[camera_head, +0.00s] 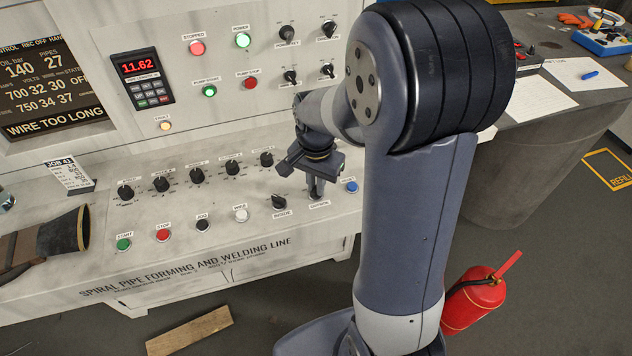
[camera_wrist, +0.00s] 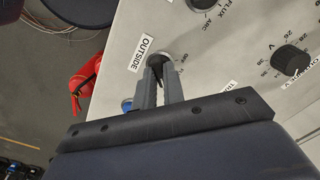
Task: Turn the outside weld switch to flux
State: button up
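The outside weld switch is a black knob (camera_wrist: 158,65) on a pale disc, next to the OUTSIDE label (camera_wrist: 141,53) in the wrist view. My gripper (camera_wrist: 160,72) is down at the panel with its two fingers close together, one on each side of the knob's grip. It looks shut on the knob, which fills the narrow gap between the tips. In the head view my gripper (camera_head: 317,190) reaches the lower panel at the OUTSIDE label; the knob is mostly hidden there. The fingers hide part of its scale, so I cannot read its setting.
The inside switch (camera_head: 279,202) is just left, with FLUX and ARC marks in the wrist view (camera_wrist: 203,4). A blue button (camera_head: 351,187) is close on the right. Several black dials line the sloping panel (camera_head: 330,222). A red extinguisher (camera_head: 472,300) stands on the floor.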

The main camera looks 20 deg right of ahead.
grip_shut()
jog(key=shift+n, duration=0.3)
jog(key=n, duration=0.4)
jog(key=shift+n, duration=2)
jog(key=o, duration=0.5)
grip_release()
